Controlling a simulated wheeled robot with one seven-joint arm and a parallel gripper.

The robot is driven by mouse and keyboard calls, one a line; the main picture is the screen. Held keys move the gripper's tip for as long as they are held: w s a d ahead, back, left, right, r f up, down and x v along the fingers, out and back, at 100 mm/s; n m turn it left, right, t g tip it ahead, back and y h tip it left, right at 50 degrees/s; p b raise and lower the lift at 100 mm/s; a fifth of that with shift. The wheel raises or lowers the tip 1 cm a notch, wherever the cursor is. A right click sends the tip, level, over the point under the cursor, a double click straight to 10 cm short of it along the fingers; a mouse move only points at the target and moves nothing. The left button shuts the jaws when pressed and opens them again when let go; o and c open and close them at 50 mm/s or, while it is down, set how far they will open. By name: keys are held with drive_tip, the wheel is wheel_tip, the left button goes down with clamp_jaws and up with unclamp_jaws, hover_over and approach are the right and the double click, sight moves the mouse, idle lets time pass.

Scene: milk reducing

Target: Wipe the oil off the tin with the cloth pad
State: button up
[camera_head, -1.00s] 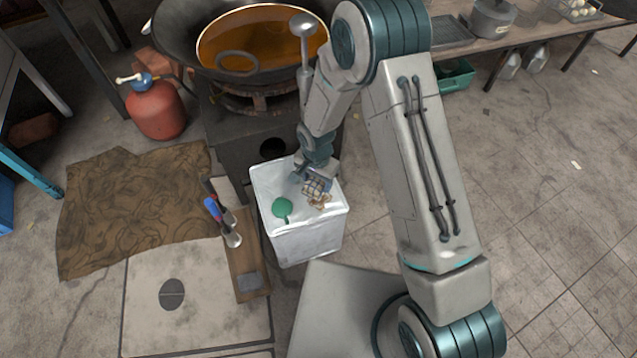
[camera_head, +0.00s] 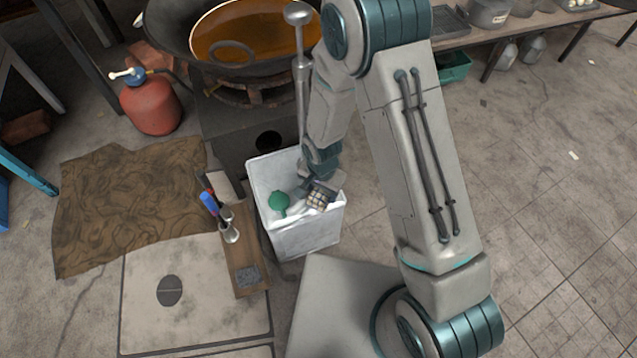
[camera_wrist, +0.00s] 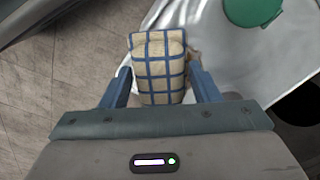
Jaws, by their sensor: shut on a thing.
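The tin (camera_head: 308,238) is a pale box-shaped can with a green round cap (camera_head: 279,202) on its top. My gripper (camera_head: 322,184) is over the right side of the tin's top. It is shut on the cloth pad (camera_head: 321,197), which is checked cream and blue. In the wrist view the pad (camera_wrist: 158,66) sits between the two blue fingers of my gripper (camera_wrist: 158,88), over the tin's pale top (camera_wrist: 225,62). A little brown oil (camera_wrist: 193,55) shows beside the pad's right edge. The pad hides what lies under it, and I cannot tell whether it touches the tin.
A wok of amber oil (camera_head: 262,32) on a dark stove stands behind the tin. A board (camera_head: 246,262) with tools lies left of it. A red tank (camera_head: 150,104) and a brown mat (camera_head: 130,205) are farther left.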

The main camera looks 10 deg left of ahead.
drive_tip(key=shift+s+d, duration=0.4)
drive_tip(key=shift+s, duration=0.3)
drive_tip(key=shift+f, duration=0.15)
drive_tip(key=shift+w+a+f+b, duration=0.15)
drive_tip(key=shift+w+a, duration=0.4)
drive_tip(key=shift+w, duration=0.35)
drive_tip(key=shift+w+a+r+b, duration=0.1)
drive_tip(key=shift+w+a+b, duration=0.1)
drive_tip(key=shift+w+a, duration=0.55)
drive_tip(key=shift+w+a+f+b, duration=0.15)
drive_tip(key=shift+w+a, duration=0.2)
drive_tip(key=shift+w, duration=0.7)
drive_tip(key=shift+w+a+r, duration=0.15)
drive_tip(key=shift+w+a, duration=0.2)
drive_tip(key=shift+w, duration=0.2)
drive_tip(key=shift+c, duration=0.3)
drive_tip(key=shift+w+a, duration=0.15)
drive_tip(key=shift+a, duration=0.05)
drive_tip(key=shift+c, duration=0.4)
drive_tip(key=shift+a+r, duration=0.1)
drive_tip(key=shift+r, duration=0.05)
drive_tip(key=c, duration=0.4)
drive_tip(key=shift+o, duration=0.3)
wheel_tip(320, 180, up, 3)
drive_tip(key=shift+p, duration=1.15)
drive_tip(key=shift+d+r+p, duration=0.25)
drive_tip(key=shift+r+p, duration=0.6)
drive_tip(key=shift+r, duration=0.45)
